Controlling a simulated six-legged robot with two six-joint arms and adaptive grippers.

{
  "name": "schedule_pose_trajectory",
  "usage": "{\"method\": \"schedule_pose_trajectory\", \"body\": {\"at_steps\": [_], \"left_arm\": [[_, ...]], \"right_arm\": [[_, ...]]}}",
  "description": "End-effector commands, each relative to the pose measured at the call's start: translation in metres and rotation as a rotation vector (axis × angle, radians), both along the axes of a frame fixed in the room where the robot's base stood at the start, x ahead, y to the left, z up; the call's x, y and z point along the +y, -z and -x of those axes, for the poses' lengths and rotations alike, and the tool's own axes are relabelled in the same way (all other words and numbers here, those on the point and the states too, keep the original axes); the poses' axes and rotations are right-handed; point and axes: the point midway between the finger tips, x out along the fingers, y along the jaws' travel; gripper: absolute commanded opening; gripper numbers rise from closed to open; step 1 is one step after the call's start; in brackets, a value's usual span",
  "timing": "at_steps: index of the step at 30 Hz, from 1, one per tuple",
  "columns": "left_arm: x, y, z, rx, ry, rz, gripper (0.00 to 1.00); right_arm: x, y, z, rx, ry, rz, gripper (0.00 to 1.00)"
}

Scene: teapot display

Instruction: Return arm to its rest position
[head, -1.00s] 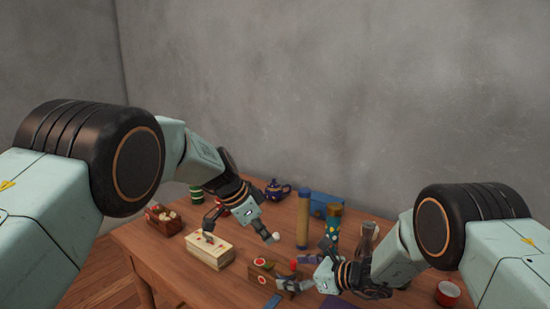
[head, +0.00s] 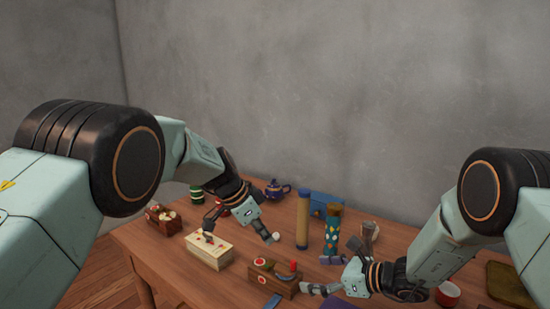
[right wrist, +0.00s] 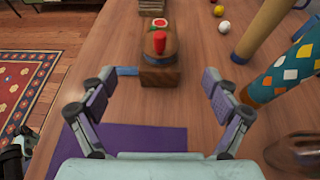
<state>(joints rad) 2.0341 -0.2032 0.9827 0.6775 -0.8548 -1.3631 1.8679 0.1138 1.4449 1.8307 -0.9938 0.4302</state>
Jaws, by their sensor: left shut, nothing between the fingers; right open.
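My right gripper (head: 326,275) is low over the front right of the table in the head view. Its two fingers are spread apart and nothing is between them; they also show in the right wrist view (right wrist: 158,110). A wooden block with a red-topped piece (right wrist: 159,62) lies ahead of the fingers, clear of them. My left gripper (head: 238,226) hangs over the table's left part, beside the cream box (head: 208,254). It is shut and empty. A dark blue teapot (head: 277,190) stands at the back, behind the left gripper.
A tan cylinder (head: 303,222) and a patterned cylinder (head: 332,228) stand mid-table, near the right gripper. A purple mat (right wrist: 150,137) lies under the right gripper. A grey wall is behind.

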Motion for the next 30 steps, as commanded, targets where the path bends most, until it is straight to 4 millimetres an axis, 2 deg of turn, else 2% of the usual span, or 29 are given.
{"method": "schedule_pose_trajectory", "body": {"at_steps": [18, 30], "left_arm": [[0.000, 0.000, 0.000, 0.000, 0.000, 0.000, 0.00], [0.000, 0.000, 0.000, 0.000, 0.000, 0.000, 0.00]], "right_arm": [[0.070, 0.035, -0.044, 0.000, -0.003, -0.001, 0.88], [0.089, 0.045, -0.058, 0.002, -0.001, 0.000, 0.88]]}}
